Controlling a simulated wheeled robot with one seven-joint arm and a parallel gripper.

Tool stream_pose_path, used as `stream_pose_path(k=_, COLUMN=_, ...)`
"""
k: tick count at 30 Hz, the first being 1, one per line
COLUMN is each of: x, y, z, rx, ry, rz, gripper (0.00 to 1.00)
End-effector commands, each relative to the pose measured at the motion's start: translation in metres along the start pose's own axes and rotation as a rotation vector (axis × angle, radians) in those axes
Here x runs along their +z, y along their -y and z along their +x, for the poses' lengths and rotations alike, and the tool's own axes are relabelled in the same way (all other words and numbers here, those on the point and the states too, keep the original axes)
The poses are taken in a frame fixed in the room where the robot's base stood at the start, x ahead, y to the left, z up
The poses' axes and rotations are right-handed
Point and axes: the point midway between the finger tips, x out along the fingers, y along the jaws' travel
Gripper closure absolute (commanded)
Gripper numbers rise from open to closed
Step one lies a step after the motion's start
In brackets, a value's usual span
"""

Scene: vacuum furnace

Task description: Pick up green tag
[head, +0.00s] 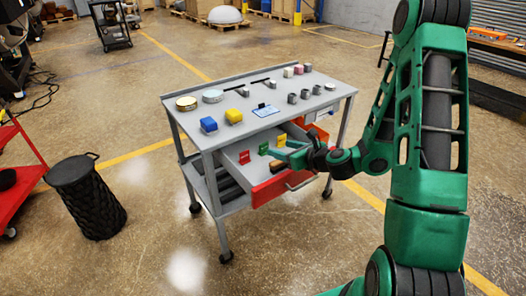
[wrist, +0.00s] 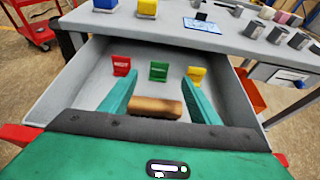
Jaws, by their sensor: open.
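In the head view the green tag (head: 263,149) sits between the red tag (head: 245,157) and the yellow tag (head: 281,140). My gripper (wrist: 162,82) reaches over the drawer with its teal fingers spread. The green tag appears ahead of the gap between the fingertips, with nothing held. A brown wooden piece (wrist: 155,107) lies nearer, between the fingers in the wrist view.
The grey drawer (wrist: 62,88) has side walls and a red front (head: 270,188). The cart's grey top (head: 250,90) above it holds blue and yellow blocks, a blue card (head: 266,111) and several small cylinders. A black bin (head: 88,200) stands left on open floor.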

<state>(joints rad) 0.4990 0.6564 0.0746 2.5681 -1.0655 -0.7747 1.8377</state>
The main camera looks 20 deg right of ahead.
Motion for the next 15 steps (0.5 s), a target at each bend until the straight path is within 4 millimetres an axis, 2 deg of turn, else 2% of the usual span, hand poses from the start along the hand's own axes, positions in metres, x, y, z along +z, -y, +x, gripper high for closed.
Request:
stream_pose_path(k=9, x=0.000, y=0.000, z=0.042, rx=0.000, ry=0.002, rz=0.004, gripper=0.44)
stream_pose_path(k=15, x=0.000, y=0.000, z=0.054, rx=-0.002, ry=0.002, rz=0.005, gripper=0.44)
